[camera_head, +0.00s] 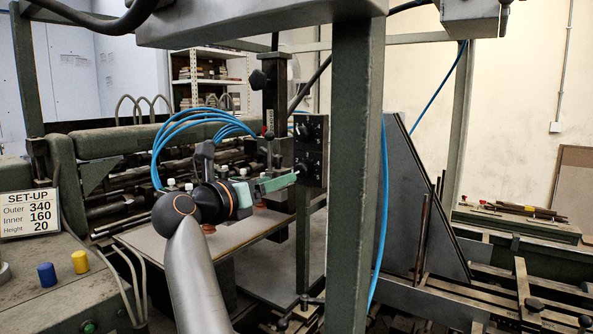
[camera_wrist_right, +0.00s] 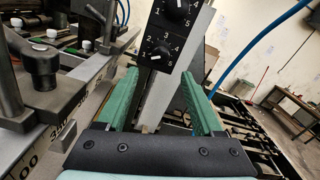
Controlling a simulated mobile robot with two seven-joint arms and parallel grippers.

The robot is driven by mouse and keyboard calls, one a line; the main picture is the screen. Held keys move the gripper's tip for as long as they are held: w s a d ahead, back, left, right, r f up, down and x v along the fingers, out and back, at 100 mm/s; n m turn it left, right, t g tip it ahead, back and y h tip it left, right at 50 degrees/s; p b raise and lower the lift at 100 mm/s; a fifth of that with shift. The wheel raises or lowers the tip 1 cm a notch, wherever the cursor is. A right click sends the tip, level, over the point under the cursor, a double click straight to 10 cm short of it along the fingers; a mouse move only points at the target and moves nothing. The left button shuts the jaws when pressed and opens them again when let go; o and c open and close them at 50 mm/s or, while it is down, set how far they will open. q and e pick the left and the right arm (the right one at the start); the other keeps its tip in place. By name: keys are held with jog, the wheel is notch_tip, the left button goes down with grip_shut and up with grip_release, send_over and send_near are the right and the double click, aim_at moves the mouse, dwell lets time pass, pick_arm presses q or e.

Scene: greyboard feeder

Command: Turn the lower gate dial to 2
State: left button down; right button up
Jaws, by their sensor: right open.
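A black dial panel (camera_head: 311,150) hangs beside the dark green post in the head view. In the right wrist view it shows an upper dial (camera_wrist_right: 180,7) and a lower dial (camera_wrist_right: 157,53), each ringed by numbers 1 to 5. The lower dial's white mark seems to lie towards 1, at its lower left. My right gripper (camera_head: 287,181) reaches the panel's lower part from the left. In the wrist view its green fingers (camera_wrist_right: 160,76) are apart, with the lower dial ahead between and just beyond their tips. I cannot tell whether either touches it. My left gripper is not in view.
The green post (camera_head: 354,170) stands close right of the panel, with a blue hose (camera_head: 381,215) along it. A greyboard sheet (camera_head: 232,234) lies below my right gripper. A set-up sign (camera_head: 31,212) reads Outer 340, Inner 160, Height 20.

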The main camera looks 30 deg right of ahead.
aim_at(300, 172)
jog(key=p+x, duration=0.2)
jog(key=x, duration=0.6)
grip_shut()
dwell(0.4)
